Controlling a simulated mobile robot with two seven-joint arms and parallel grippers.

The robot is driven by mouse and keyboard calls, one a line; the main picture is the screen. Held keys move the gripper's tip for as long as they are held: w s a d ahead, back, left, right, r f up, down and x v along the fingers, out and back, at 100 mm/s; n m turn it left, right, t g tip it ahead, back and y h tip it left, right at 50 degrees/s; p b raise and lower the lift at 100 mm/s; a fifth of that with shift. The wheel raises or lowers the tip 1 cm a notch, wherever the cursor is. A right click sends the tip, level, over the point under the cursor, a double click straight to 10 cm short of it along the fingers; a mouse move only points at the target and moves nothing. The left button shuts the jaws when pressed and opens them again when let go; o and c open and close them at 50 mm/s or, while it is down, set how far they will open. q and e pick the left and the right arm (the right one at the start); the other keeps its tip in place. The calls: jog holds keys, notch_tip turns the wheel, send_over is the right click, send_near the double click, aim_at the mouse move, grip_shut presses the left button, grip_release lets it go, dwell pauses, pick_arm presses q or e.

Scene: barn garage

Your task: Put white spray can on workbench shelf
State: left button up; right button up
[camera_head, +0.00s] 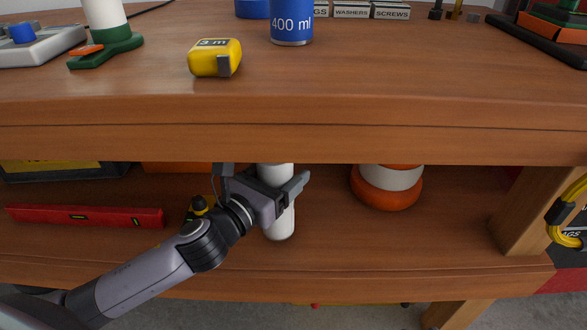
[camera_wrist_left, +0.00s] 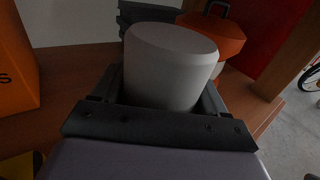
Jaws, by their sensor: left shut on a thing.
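The white spray can (camera_head: 281,222) is upright in the space of the lower workbench shelf (camera_head: 330,240). Its top is hidden behind the bench top's front edge in the head view. My left gripper (camera_head: 292,188) is shut around the can's middle. In the left wrist view the can (camera_wrist_left: 170,65) sits between the two fingers of my left gripper (camera_wrist_left: 165,100). I cannot tell whether the can's base touches the shelf board. My right gripper is not in view.
On the shelf, an orange and white round object (camera_head: 388,188) stands to the right, and a red level (camera_head: 85,216) lies to the left. Above, the bench top (camera_head: 140,90) holds a yellow tape measure (camera_head: 214,58) and a blue can (camera_head: 291,22). A wooden leg (camera_head: 530,215) stands at right.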

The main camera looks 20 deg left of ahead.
pick_arm(q)
jog(key=w, duration=0.1)
jog(key=w+d+f+b, duration=0.1)
jog(key=w, duration=0.2)
jog(key=shift+d+f+b, duration=0.15)
jog(key=shift+b, duration=0.2)
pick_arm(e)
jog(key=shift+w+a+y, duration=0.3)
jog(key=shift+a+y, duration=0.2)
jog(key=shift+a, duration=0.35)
pick_arm(q)
jog(key=shift+f, duration=0.1)
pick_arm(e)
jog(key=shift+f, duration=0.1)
pick_arm(q)
jog(key=o, duration=1.2)
jog(key=shift+f, duration=0.2)
jog(key=o, duration=0.4)
